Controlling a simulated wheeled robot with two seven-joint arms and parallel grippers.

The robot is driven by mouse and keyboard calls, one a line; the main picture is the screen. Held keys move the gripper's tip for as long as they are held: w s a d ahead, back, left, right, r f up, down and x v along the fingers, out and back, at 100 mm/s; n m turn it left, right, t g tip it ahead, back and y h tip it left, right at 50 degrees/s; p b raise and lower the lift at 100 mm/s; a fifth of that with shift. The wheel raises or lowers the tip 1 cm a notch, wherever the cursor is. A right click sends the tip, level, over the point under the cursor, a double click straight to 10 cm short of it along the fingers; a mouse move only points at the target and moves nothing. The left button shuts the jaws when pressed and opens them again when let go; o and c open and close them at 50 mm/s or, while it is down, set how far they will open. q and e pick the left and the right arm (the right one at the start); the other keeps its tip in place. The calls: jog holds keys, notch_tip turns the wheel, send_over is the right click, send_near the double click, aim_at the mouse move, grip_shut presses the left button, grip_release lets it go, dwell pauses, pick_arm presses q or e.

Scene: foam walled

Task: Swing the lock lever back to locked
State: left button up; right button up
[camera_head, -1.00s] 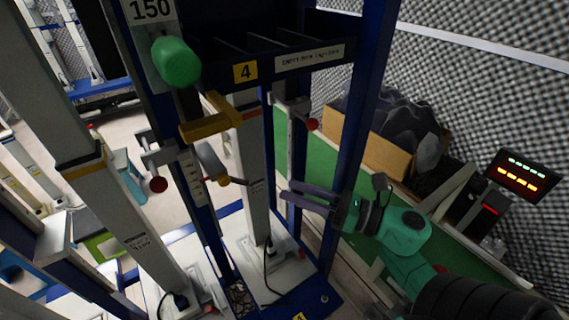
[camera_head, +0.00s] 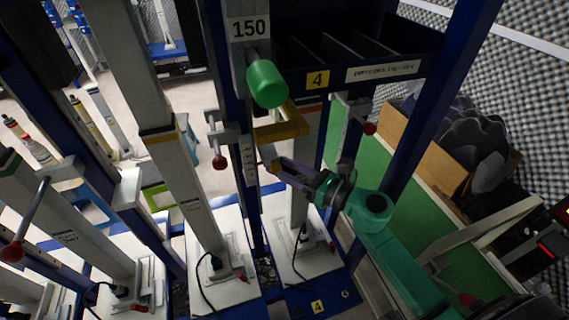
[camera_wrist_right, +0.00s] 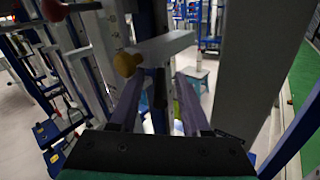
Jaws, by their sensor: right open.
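A lever arm (camera_wrist_right: 166,46) with a yellow ball knob (camera_wrist_right: 126,65) shows in the right wrist view, just beyond my fingertips. The knob is near the left fingertip; whether they touch I cannot tell. In the head view the lever is mostly hidden behind my right gripper (camera_head: 274,170), against the grey and blue posts. The gripper is open, its two fingers pointing left; it also shows in the right wrist view (camera_wrist_right: 160,76). I see nothing held between the fingers. My left gripper is not in view.
A yellow bracket (camera_head: 283,127) and a green cylinder (camera_head: 267,84) stick out above my gripper. Red-knobbed levers stand left (camera_head: 219,162) and right (camera_head: 369,128). A blue post (camera_head: 425,95) rises to the right. A cardboard box (camera_head: 425,150) lies beyond.

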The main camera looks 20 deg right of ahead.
jog(key=shift+d, duration=0.1)
grip_shut()
dwell(1.2)
